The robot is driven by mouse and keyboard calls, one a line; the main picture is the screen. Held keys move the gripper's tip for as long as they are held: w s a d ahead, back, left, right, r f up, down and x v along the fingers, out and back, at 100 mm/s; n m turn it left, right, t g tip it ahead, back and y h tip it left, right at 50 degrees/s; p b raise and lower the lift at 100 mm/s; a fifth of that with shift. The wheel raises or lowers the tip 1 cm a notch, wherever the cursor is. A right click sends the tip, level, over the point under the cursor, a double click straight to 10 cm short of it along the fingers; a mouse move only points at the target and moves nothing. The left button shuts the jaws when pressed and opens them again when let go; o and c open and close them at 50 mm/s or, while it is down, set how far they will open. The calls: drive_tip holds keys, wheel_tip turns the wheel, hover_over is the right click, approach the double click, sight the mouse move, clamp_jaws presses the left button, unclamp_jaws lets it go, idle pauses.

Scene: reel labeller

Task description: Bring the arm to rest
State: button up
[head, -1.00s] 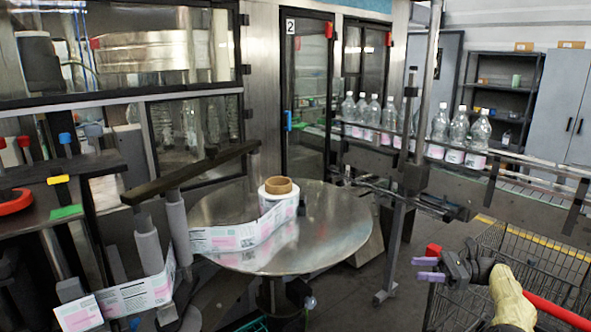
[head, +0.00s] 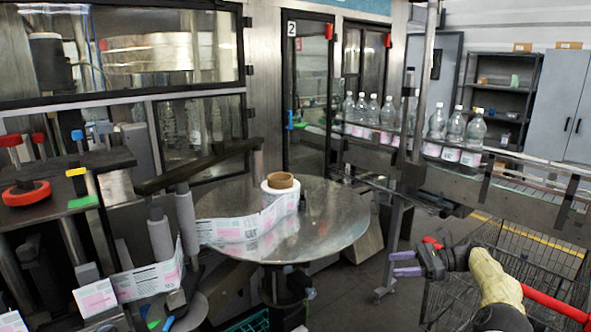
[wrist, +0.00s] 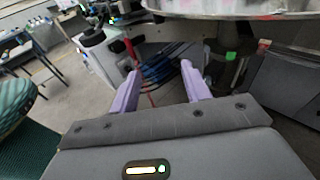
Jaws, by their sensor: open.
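My gripper (head: 405,263) is at the lower right in the head view, held out over the floor to the right of the round steel table. Its two purple fingers are apart with nothing between them. In the wrist view the open fingers (wrist: 162,88) point toward the space below the table, with dark cables and machine parts beyond. My arm reaches in from the lower right in a yellow sleeve.
The round steel table (head: 335,228) carries a label roll (head: 280,190), its strip running left past rollers. Behind it is a conveyor with several bottles (head: 437,124). A wire cart (head: 545,262) stands right, beside or behind my arm. Some floor is clear between table and cart.

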drive_tip(key=s+a+f+n+g+h+p, duration=0.1)
drive_tip(key=s+a+n+h, duration=0.3)
drive_tip(key=a, duration=0.4)
drive_tip(key=s+a+f+n+g+h, duration=0.1)
drive_tip(key=s+a+n+h, duration=0.3)
drive_tip(key=a, duration=0.4)
drive_tip(key=s+d+n+t+h+p, duration=0.1)
drive_tip(key=s+n+h, duration=0.7)
drive_tip(key=s, duration=1.7)
drive_tip(key=d+n+t, duration=0.1)
drive_tip(key=n+t, duration=0.1)
drive_tip(key=shift+r+n, duration=0.25)
drive_tip(key=shift+n, duration=0.05)
drive_tip(key=shift+c, duration=1.1)
